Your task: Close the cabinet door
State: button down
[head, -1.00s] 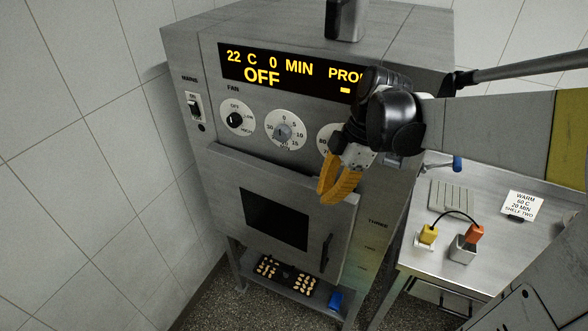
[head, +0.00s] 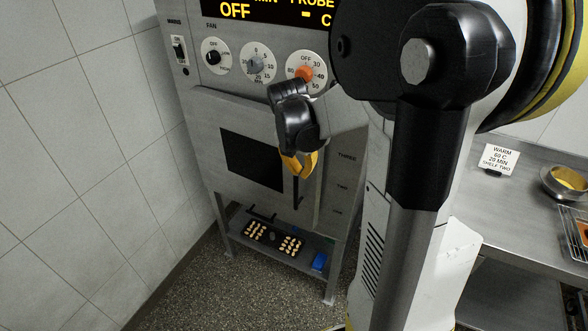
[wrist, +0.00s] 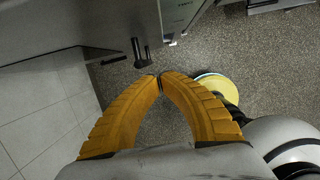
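The grey cabinet door (head: 215,180), with a dark window (head: 252,160), is on the front of the steel oven cabinet. The door's top edge stands out from the cabinet face; I cannot tell how wide any gap is. Its black upright handle (head: 296,192) is near the right edge. My gripper (head: 297,172), with orange fingers, is in front of the door's right part, at the handle's upper end. Contact is unclear. In the wrist view the fingertips of my gripper (wrist: 160,79) meet with nothing seen between them.
Dials, the right one with an orange pointer (head: 305,73), are above the door. A tray of pale pieces (head: 272,238) and a blue item (head: 319,261) are on the shelf below. A steel table (head: 500,225) stands right; a tiled wall is left.

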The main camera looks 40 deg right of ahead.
jog(key=w+d+f+b, duration=0.1)
jog(key=d+f+b, duration=0.1)
jog(key=d+f, duration=0.3)
jog(key=shift+w+f, duration=0.3)
jog(key=shift+w, duration=0.05)
jog(key=shift+w+d, duration=0.15)
jog(key=shift+d, duration=0.35)
